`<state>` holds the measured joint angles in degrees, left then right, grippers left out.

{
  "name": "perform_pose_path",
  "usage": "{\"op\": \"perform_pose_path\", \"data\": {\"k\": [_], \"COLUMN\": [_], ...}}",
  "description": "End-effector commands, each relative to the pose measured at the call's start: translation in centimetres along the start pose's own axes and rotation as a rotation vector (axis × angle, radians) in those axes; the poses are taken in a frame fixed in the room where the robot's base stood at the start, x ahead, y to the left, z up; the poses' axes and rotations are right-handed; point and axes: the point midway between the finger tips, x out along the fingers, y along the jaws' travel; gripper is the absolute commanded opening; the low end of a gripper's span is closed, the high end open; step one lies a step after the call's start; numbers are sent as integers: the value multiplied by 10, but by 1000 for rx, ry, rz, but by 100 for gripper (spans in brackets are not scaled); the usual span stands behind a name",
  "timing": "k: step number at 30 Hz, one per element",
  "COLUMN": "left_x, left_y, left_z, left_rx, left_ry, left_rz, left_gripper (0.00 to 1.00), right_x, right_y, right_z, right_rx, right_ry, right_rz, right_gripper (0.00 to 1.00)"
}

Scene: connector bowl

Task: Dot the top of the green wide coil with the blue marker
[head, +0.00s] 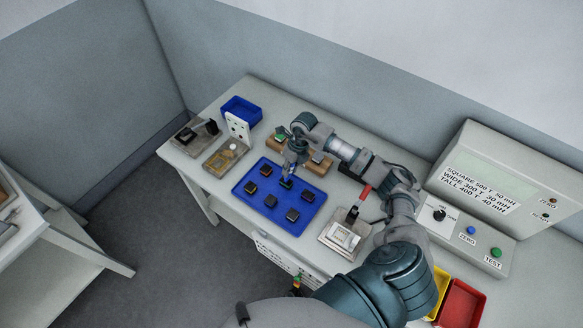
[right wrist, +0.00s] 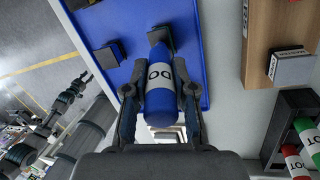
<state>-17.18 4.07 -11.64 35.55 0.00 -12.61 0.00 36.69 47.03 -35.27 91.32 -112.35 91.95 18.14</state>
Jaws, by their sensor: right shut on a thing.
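My right gripper (head: 290,166) is shut on the blue marker (right wrist: 160,88), a thick blue cylinder with a white DOT label. In the right wrist view the marker lies between both fingers (right wrist: 158,105), its far end beside a dark square coil (right wrist: 161,38). In the head view the gripper is low over the blue tray (head: 240,188), at a coil (head: 287,183) with a greenish look. Contact cannot be told. Another green-topped piece (head: 281,134) sits on a wooden block behind. My left arm (right wrist: 60,110) shows small in the right wrist view; its fingers are unclear.
Several dark coils (head: 292,215) lie spread on the tray. A blue bin (head: 241,110) and fixtures stand at the left. A scale-like fixture (head: 344,238), a red marker (head: 362,195) and a test console (head: 480,200) are at the right. Green and red DOT markers (right wrist: 305,135) stand in a dark rack.

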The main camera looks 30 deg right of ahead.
Motion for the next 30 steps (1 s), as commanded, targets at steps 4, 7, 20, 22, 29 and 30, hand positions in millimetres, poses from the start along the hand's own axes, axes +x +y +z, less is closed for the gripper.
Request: {"op": "perform_pose_path", "data": {"k": [4, 7, 20, 22, 29, 30], "left_x": [1, 1, 2, 2, 2, 2], "left_y": [-6, -10, -8, -7, -6, -6], "left_z": [1, 2, 2, 1, 1, 1], "left_rx": [2, 2, -1, -1, -1, -1], "left_ry": [-1, -2, -2, -1, -1, -1], "left_rz": [-7, -11, -10, -8, -7, -7], "left_gripper": [40, 40, 40, 40, 40, 40], "right_x": [1, 1, 2, 2, 3, 3], "right_y": [-2, -4, -4, -4, -3, -3], "right_z": [0, 0, -1, -1, -1, -1], "right_rx": [0, 0, 1, 1, 1, 0], "right_ry": [-1, -2, -1, 0, 2, 2], "right_rz": [1, 3, 2, 1, 2, 2], "right_gripper": [3, 3, 3, 3, 3, 3]}}
